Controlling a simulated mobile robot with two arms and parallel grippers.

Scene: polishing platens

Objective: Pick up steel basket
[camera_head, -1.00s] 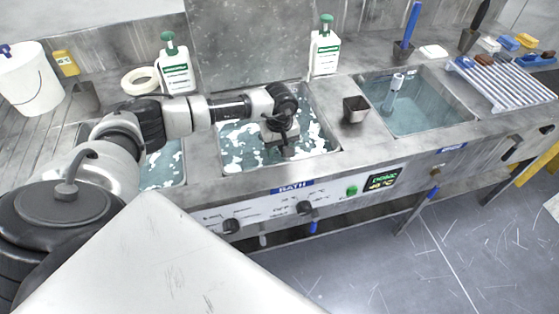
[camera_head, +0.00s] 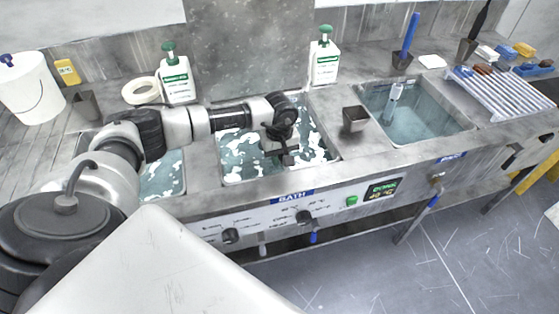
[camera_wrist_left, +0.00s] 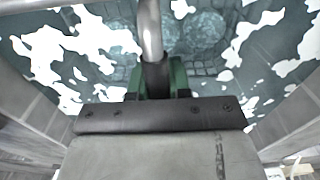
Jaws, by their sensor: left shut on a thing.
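My left gripper (camera_head: 284,157) is over the middle basin (camera_head: 235,176), which holds blue-grey liquid with white foam patches. In the left wrist view, its green fingers (camera_wrist_left: 160,78) are shut on a steel rod with a dark sleeve, which looks like the handle of the steel basket (camera_wrist_left: 150,28). The rest of the basket is hard to make out; a grid-like pattern and round shapes show dimly under the liquid near the rod. In the head view, the gripper and arm hide the handle. My right gripper is not in view.
A small dark cup (camera_head: 355,119) stands on the ledge between the middle basin and the right basin (camera_head: 455,127). Two pump bottles (camera_head: 177,80) stand behind the basins. A ribbed rack (camera_head: 500,97) lies at right, a white bucket (camera_head: 30,90) at left.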

